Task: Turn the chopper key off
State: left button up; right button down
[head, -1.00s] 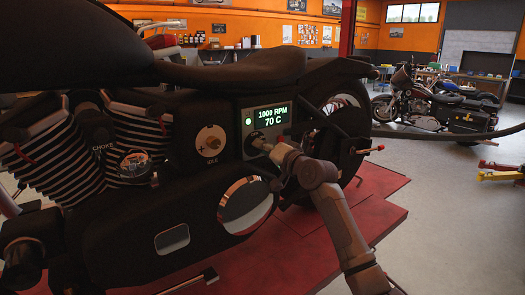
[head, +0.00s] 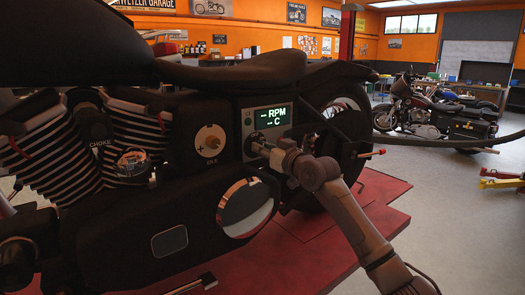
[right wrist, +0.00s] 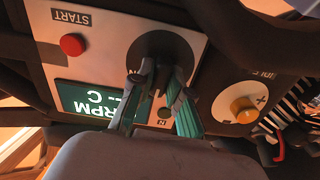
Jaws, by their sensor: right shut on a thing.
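The chopper (head: 130,240) stands on a red lift and fills the left of the head view. Its panel has a display (head: 271,116) reading "- RPM" and "- C"; the display also shows upside down in the right wrist view (right wrist: 85,103). Below the display is the round black key switch (head: 253,138), seen in the right wrist view as a dark disc (right wrist: 165,48). My right gripper (head: 265,150) is shut on the key at this switch; its fingers (right wrist: 160,95) largely hide the key. My left gripper is not in view.
A red START button (right wrist: 71,44) and the yellow idle knob (right wrist: 243,109) flank the switch. A round chrome cover (head: 247,207) bulges below the panel. Other motorcycles (head: 435,115) stand at the back right. Grey floor to the right is mostly clear.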

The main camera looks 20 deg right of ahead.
jog(key=shift+n, duration=0.5)
jog(key=c, duration=1.1)
grip_release()
jog(key=shift+s, duration=0.1)
jog(key=v, duration=1.1)
jog(key=shift+s+d, duration=0.15)
jog(key=shift+s, duration=0.25)
